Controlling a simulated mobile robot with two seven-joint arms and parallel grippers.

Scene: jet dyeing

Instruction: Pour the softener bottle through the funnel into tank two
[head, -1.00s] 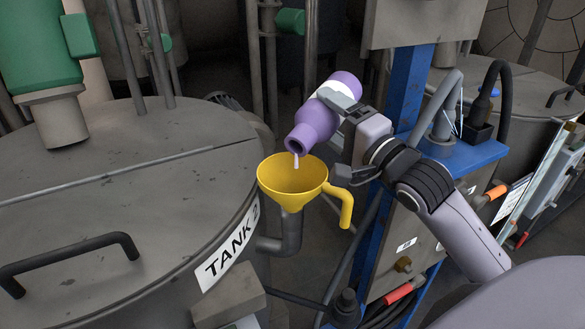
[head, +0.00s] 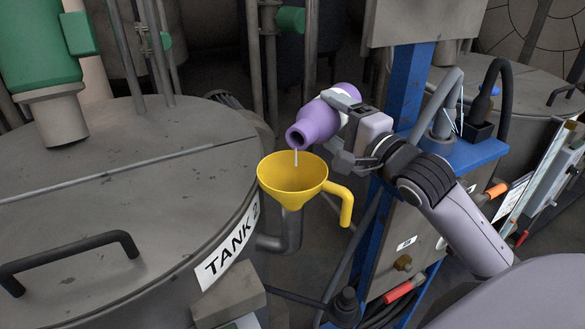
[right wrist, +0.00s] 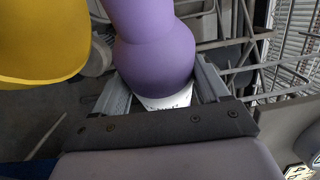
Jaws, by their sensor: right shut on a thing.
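The softener bottle is a purple bottle (head: 318,120) with a white band, tilted with its mouth down to the left. A thin pale stream (head: 296,157) runs from its mouth into the yellow funnel (head: 292,176). The funnel stands on a grey pipe at the side of tank two (head: 130,185), labelled TANK 2. My right gripper (head: 342,118) is shut around the bottle, to the right of and above the funnel. In the right wrist view the bottle (right wrist: 155,55) sits between the fingers, and the funnel's edge (right wrist: 40,40) is at left. My left gripper is not in view.
A blue frame (head: 408,90) with a panel of valves stands right of the funnel, behind my right arm. A dark lid handle (head: 70,258) rises from the tank lid. Vertical pipes stand behind the funnel.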

